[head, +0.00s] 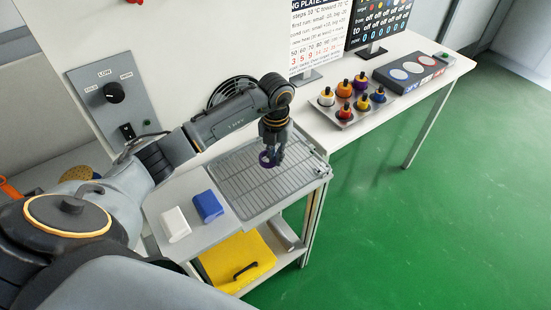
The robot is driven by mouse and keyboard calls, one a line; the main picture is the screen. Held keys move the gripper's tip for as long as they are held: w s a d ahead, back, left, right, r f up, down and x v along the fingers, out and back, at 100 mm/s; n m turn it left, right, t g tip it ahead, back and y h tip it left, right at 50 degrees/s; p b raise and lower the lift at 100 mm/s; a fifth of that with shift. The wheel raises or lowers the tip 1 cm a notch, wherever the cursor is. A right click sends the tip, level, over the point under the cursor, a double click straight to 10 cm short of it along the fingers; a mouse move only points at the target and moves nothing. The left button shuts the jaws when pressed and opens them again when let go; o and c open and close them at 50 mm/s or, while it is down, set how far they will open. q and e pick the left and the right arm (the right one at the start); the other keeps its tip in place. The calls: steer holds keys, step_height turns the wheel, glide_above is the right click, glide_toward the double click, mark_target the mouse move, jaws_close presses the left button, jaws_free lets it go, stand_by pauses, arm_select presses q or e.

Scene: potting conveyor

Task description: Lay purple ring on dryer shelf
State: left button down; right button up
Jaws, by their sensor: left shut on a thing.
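The purple ring (264,160) is in the head view, at the fingertips of my left gripper (272,154). My left gripper points down and is shut on the ring. The ring shows over the middle of the grey slatted dryer shelf (240,192). I cannot tell whether the ring touches the slats or is just above them. The gripper's fingers hide part of the ring. My right gripper is not in view.
A white block (175,224) and a blue block (207,206) stand left of the shelf. A yellow case (236,258) lies below. Several coloured bottles (343,90) stand in a tray on the right-hand table. The shelf around the ring looks clear.

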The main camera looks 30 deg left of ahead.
arm_select(q)
steer(key=shift+s+f, duration=0.1)
steer(key=shift+f, duration=0.9)
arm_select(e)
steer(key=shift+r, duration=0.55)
arm_select(q)
steer(key=shift+f, duration=0.15)
steer(key=c, duration=1.5)
jaws_free()
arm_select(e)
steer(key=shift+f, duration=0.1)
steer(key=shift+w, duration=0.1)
